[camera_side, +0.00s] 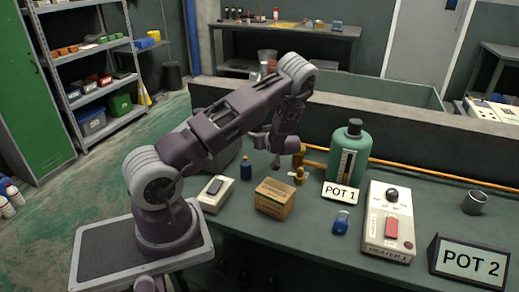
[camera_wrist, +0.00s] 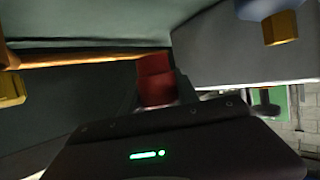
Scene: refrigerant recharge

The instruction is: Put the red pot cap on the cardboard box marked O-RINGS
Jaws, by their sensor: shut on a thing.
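In the wrist view my gripper (camera_wrist: 157,102) is shut on the red pot cap (camera_wrist: 155,78), which shows at the middle in front of the gripper body. The cap cannot be made out in the side view.
A green bottle (camera_side: 348,150) stands behind the POT 1 sign (camera_side: 341,193). Brass fittings (camera_side: 298,175) and a small blue bottle (camera_side: 246,168) are near the box.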

